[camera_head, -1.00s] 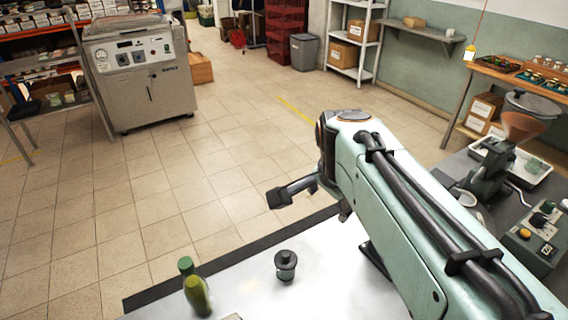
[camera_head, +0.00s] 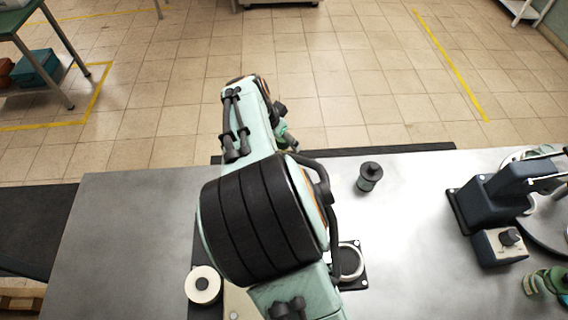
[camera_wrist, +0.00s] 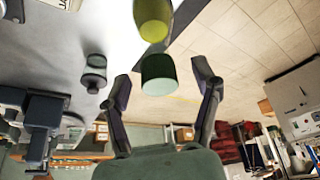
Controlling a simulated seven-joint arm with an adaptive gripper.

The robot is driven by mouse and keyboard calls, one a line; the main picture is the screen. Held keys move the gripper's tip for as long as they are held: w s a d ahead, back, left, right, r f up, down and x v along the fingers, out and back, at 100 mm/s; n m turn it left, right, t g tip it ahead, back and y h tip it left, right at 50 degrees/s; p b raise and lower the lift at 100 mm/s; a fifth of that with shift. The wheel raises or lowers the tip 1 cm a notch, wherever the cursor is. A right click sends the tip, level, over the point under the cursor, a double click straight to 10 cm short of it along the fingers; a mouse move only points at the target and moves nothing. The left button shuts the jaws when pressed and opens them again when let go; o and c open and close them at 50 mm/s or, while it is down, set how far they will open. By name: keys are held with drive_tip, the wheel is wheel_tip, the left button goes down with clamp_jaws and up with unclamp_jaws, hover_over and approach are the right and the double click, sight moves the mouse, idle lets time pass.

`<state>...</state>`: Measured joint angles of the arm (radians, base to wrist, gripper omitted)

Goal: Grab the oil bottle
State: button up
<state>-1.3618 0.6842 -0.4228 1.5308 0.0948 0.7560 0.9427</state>
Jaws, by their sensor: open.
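The oil bottle (camera_wrist: 153,17), olive green with a dark green cap (camera_wrist: 158,73), shows at the top middle of the wrist view, its body cut off by the frame edge. My gripper (camera_wrist: 160,80) is open, with one finger on each side of the cap. Clear gaps show between the fingers and the cap, and nothing is gripped. In the head view my arm hides most of the area around the bottle; a small green patch shows beside the arm, but I cannot tell whether it is the bottle.
A dark lidded jar (camera_head: 370,177) stands on the metal table (camera_head: 425,225) right of my arm; it also shows in the wrist view (camera_wrist: 95,73). A white roll (camera_head: 202,285) and a ring fixture (camera_head: 350,262) sit nearer. A dark blue machine (camera_head: 495,205) stands at right.

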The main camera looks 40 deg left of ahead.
clamp_jaws()
